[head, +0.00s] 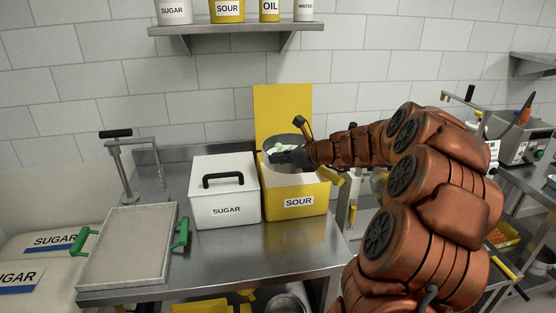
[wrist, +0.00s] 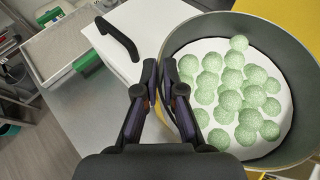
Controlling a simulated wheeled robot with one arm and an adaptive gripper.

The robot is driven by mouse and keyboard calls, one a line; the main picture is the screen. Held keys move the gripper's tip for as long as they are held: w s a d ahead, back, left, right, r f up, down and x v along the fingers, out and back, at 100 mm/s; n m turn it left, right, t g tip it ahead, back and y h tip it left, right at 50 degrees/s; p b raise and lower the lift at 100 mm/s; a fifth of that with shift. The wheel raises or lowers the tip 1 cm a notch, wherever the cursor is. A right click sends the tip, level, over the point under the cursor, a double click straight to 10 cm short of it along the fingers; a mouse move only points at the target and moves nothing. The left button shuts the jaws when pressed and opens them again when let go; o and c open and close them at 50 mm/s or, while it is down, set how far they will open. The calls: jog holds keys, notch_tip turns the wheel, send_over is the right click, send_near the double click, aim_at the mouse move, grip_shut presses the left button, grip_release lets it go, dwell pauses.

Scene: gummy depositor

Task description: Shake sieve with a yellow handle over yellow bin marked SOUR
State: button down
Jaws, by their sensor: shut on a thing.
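The sieve, a round dark-rimmed pan, holds several pale green sugar-dusted balls (wrist: 232,88) on a white bottom; its grey wall (wrist: 245,28) fills the right of the wrist view. In the head view the sieve (head: 272,143) is over the open yellow bin marked SOUR (head: 297,203), whose yellow lid (head: 283,105) stands up behind. My gripper (head: 280,157) is shut on the sieve's near rim; its fingers (wrist: 166,88) show at the rim in the wrist view. A yellow piece (head: 334,176) sticks out right of the bin; I cannot tell if it is the sieve's handle.
A closed white SUGAR bin (head: 225,195) with a black handle stands left of the yellow bin. Farther left lies a tray (head: 128,244) with green handles on the steel table (head: 235,258). A shelf (head: 235,29) with labelled containers hangs above.

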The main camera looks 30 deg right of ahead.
jog(key=shift+w+d+f+b, duration=0.2)
jog(key=shift+w+d+f, duration=0.2)
jog(key=shift+w+d, duration=0.45)
jog(key=shift+w+d+f+b, duration=0.2)
jog(key=shift+w+d+f, duration=0.2)
jog(key=shift+w+d, duration=0.4)
jog(key=shift+w, duration=0.25)
jog(key=shift+s+d+p, duration=0.5)
dwell(0.4)
jog(key=shift+w+a+p, duration=0.65)
jog(key=shift+w+a, duration=0.35)
jog(key=shift+a, duration=0.2)
jog(key=shift+d, duration=0.1)
